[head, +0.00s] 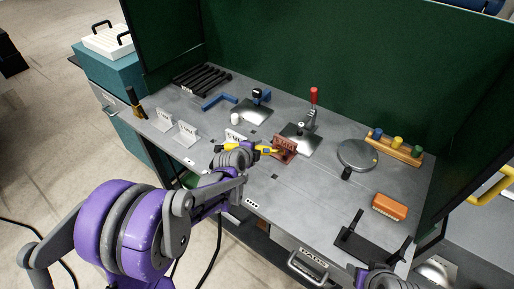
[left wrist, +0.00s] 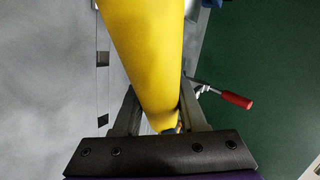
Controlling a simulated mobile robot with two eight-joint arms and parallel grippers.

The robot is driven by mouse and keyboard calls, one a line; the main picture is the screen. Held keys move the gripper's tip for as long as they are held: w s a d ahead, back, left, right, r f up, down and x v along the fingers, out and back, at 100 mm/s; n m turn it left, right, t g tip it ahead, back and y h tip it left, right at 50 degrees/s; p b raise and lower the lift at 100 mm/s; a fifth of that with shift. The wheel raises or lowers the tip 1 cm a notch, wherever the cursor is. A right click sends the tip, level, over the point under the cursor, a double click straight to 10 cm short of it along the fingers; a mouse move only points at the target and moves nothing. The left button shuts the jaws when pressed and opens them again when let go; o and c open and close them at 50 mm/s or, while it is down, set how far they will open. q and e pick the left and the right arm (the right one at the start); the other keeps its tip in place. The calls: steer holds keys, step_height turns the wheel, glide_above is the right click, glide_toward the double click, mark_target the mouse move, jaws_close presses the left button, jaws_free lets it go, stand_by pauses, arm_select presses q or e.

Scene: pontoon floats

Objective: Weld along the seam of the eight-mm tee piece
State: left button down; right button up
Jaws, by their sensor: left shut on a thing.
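My left gripper (head: 243,150) is shut on a yellow welding torch (head: 262,148). In the left wrist view the torch's yellow body (left wrist: 140,50) lies between the two fingers and fills the middle. The torch's front end points right, at a reddish-brown tee-shaped piece (head: 285,147); whether it touches cannot be told. White tee-shaped pieces stand on the bench: one at the left (head: 164,117), one nearer (head: 185,133), and one partly hidden behind the torch (head: 233,135). Their markings are too small to read. My right gripper (head: 382,227) is open and empty at the lower right.
The grey bench (head: 320,190) has a red-handled clamp (head: 312,105) behind the brown piece. A round plate (head: 357,155), an orange brush (head: 390,206) and a wooden rack (head: 394,148) stand to the right. Dark bars (head: 201,78) lie at back left. Green screens (head: 350,65) close the back.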

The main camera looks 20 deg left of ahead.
stand_by(0.3)
arm_select(q)
steer(key=shift+s+a+r+p, duration=0.2)
steer(key=shift+s+r+p, duration=0.15)
steer(key=shift+s+r, duration=0.3)
steer(key=shift+s+a+r+p, duration=0.3)
steer(key=shift+s+r, duration=0.2)
steer(key=shift+r, duration=0.2)
steer(key=shift+s+a+r+p, duration=0.15)
steer(key=shift+s+r+p, duration=0.25)
steer(key=shift+s+r, duration=0.25)
arm_select(e)
steer(key=r, duration=0.1)
steer(key=w+r, duration=0.1)
steer(key=r, duration=0.1)
steer(key=shift+w, duration=0.25)
